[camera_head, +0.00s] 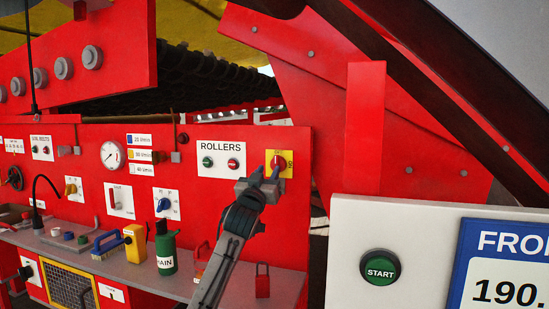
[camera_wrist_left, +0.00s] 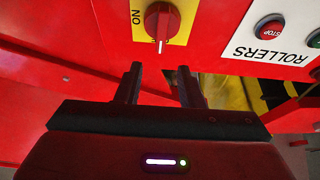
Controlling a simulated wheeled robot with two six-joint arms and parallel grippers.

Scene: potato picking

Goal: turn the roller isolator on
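The roller isolator is a red rotary knob (camera_head: 278,160) on a yellow plate (camera_head: 289,169), right of the ROLLERS panel. In the left wrist view the knob (camera_wrist_left: 162,22) is seen upside down at the top, on its yellow plate (camera_wrist_left: 180,33). Its white mark points down in that picture, while the word ON is to its left. My left gripper (camera_head: 265,173) is just in front of the plate; its fingertips overlap the lower part of the knob in the head view. In the left wrist view the gripper (camera_wrist_left: 160,72) is open and empty, with a gap between it and the knob. My right gripper is out of view.
The white ROLLERS panel (camera_head: 221,158) with a green and a red button is close on the left. A shelf (camera_head: 135,268) below holds a green bottle (camera_head: 166,250), a yellow box (camera_head: 135,243) and a brush (camera_head: 106,244). A START button panel (camera_head: 345,250) stands at right.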

